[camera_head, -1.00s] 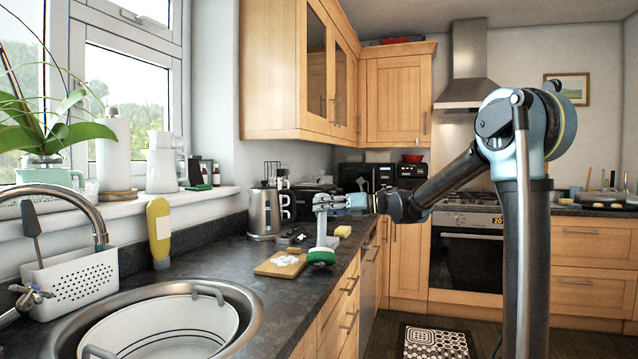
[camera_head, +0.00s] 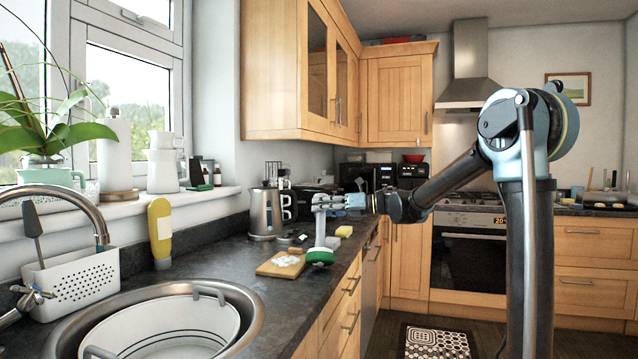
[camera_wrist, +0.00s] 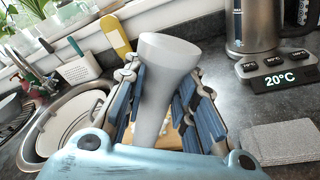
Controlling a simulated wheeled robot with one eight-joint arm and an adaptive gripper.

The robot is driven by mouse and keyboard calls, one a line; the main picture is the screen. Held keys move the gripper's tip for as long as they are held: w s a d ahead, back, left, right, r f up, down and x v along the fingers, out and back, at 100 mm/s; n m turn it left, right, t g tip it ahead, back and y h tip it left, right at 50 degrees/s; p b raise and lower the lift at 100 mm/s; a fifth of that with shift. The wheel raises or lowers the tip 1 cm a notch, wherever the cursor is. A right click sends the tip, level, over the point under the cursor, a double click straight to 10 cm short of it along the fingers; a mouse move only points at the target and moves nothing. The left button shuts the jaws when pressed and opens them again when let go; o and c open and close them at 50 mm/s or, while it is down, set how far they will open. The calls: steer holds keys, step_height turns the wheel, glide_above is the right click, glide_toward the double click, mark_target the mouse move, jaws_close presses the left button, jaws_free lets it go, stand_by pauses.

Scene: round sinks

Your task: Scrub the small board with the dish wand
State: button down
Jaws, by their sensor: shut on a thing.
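The small wooden board (camera_head: 272,268) lies flat on the dark counter near its front edge, with a white patch (camera_head: 284,259) on its top. My gripper (camera_head: 322,202) is shut on the dish wand (camera_head: 320,240), which hangs upright with its green and white head (camera_head: 320,257) down, just right of the board. I cannot tell whether the head touches the counter or the board's edge. In the wrist view, the wand's grey handle (camera_wrist: 168,75) stands between the blue-padded fingers. The wand's head is hidden there, and only a little of the board shows behind the fingers.
A yellow sponge (camera_head: 344,231) lies behind the wand. A kettle (camera_head: 265,211) stands at the back by the wall; a display reading 20°C (camera_wrist: 283,80) is in front of it. The round sink (camera_head: 255,318) with a white tub (camera_head: 170,325) is at the near left.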

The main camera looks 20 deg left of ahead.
steer(key=shift+a, duration=0.45)
steer(key=shift+a+r, duration=0.1)
steer(key=shift+r, duration=0.05)
step_height(320, 180, up, 4)
steer(key=shift+r, duration=0.1)
steer(key=shift+w+r, duration=0.1)
steer(key=shift+r, duration=2.5)
steer(key=shift+r, duration=2.5)
steer(key=s+a+n, duration=0.3)
steer(key=s+a, duration=0.4)
steer(key=a, duration=0.4)
steer(key=shift+w+f, duration=0.15)
steer(key=shift+f, duration=0.95)
steer(key=shift+w+f, duration=0.1)
steer(key=shift+f, duration=0.95)
